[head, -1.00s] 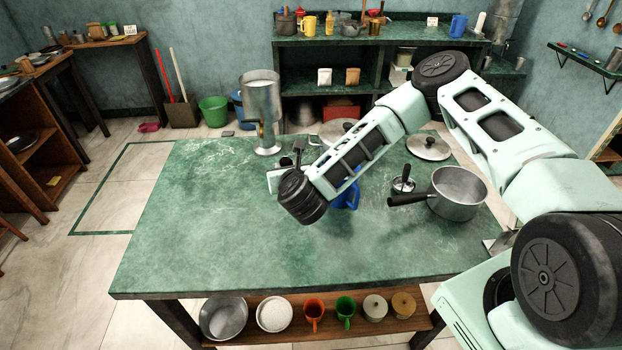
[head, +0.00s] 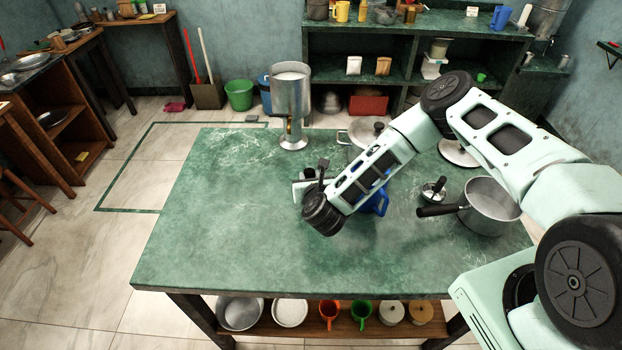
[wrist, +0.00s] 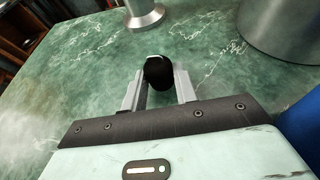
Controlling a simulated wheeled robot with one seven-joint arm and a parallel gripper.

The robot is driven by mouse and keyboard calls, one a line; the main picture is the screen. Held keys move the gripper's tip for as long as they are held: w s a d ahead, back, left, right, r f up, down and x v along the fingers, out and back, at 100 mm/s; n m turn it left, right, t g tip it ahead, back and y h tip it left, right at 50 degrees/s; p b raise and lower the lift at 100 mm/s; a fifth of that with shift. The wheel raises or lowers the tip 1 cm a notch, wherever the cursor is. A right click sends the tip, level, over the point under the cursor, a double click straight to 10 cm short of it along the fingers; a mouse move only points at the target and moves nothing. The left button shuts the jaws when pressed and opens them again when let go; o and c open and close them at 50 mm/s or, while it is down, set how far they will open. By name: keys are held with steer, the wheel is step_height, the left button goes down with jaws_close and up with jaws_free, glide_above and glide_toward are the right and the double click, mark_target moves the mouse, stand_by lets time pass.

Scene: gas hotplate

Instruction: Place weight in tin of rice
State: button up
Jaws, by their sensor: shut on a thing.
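In the wrist view a rounded black weight (wrist: 158,72) sits between the two fingers of my gripper (wrist: 158,92), which is shut on it. In the head view my gripper (head: 308,178) is over the green table, left of the blue jug; the weight is hard to make out there. A tall metal vessel (head: 291,98) with white contents stands on a footed base behind my gripper; its foot (wrist: 145,15) shows at the top of the wrist view. A round container with white contents (head: 290,312) is on the shelf below. I cannot tell which of these is the tin of rice.
The green tabletop (head: 225,215) is clear at left and front. A blue jug (head: 379,203) stands behind my forearm. A lidded pot (head: 365,131) is at the back, and a saucepan (head: 490,208) is at the right, its handle pointing left. Cups stand on the lower shelf.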

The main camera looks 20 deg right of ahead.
steer(key=shift+f, duration=0.6)
steer(key=shift+f, duration=0.15)
steer(key=o, duration=1)
